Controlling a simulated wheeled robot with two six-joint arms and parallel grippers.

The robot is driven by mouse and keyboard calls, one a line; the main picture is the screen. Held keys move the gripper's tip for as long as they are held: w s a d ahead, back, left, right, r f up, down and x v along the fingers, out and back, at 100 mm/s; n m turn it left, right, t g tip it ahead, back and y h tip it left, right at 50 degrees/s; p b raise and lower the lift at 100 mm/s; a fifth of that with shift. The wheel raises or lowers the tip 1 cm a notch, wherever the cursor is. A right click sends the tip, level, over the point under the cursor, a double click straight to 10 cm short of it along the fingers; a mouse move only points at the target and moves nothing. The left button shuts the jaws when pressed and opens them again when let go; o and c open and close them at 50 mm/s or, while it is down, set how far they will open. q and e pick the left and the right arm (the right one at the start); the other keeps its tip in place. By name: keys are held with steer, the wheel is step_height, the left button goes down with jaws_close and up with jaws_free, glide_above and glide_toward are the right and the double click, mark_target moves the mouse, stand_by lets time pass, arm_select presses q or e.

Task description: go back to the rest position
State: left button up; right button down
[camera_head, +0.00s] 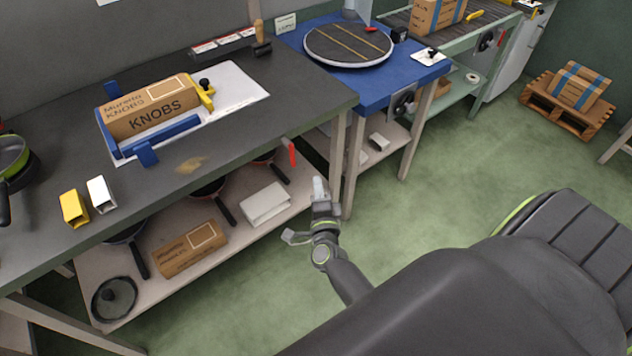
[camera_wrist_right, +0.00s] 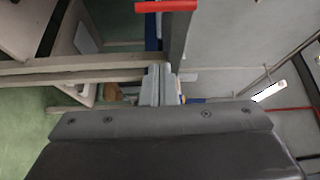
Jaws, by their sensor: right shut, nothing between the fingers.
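My right gripper (camera_head: 319,192) hangs in the air in front of the grey workbench (camera_head: 250,123), near its right-hand leg. Its fingers are together with nothing between them. The right wrist view shows the closed fingers (camera_wrist_right: 158,84), with the bench legs and a red-tipped dark part beyond them. A red-tipped handle (camera_head: 289,152) shows at the bench's front edge, just left of the gripper in the head view. My left gripper is in neither view.
A KNOBS box (camera_head: 150,106) sits between blue and yellow fixtures on the bench. Pans, a small box (camera_head: 190,248) and a white block (camera_head: 265,204) are on the shelf below. A blue table (camera_head: 398,83) carries a round turntable (camera_head: 348,44).

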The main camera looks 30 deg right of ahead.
steer(key=s+a+f+n+g+y, duration=0.1)
steer(key=s+f+n+g+y, duration=0.1)
steer(key=s+f+n, duration=0.45)
steer(key=s+a+f+n+g+y, duration=0.1)
steer(key=s+f+n+g+y, duration=0.15)
steer(key=f, duration=0.75)
steer(key=s+a+f+n+g+y, duration=0.1)
steer(key=s+f+n+g+y, duration=0.1)
steer(key=s+f+n, duration=0.55)
steer(key=s+d+f+n+g, duration=0.1)
steer(key=s+f+g, duration=0.2)
steer(key=s, duration=0.5)
steer(key=s+d+f+n+g, duration=0.1)
steer(key=s+f+n+g, duration=0.1)
steer(key=s+f, duration=0.4)
steer(key=s+d+f+n+g, duration=0.1)
steer(key=s+f+g, duration=0.3)
steer(key=s, duration=0.8)
steer(key=shift+d+f+n, duration=0.15)
steer(key=shift+f+n, duration=0.25)
steer(key=shift+n, duration=0.35)
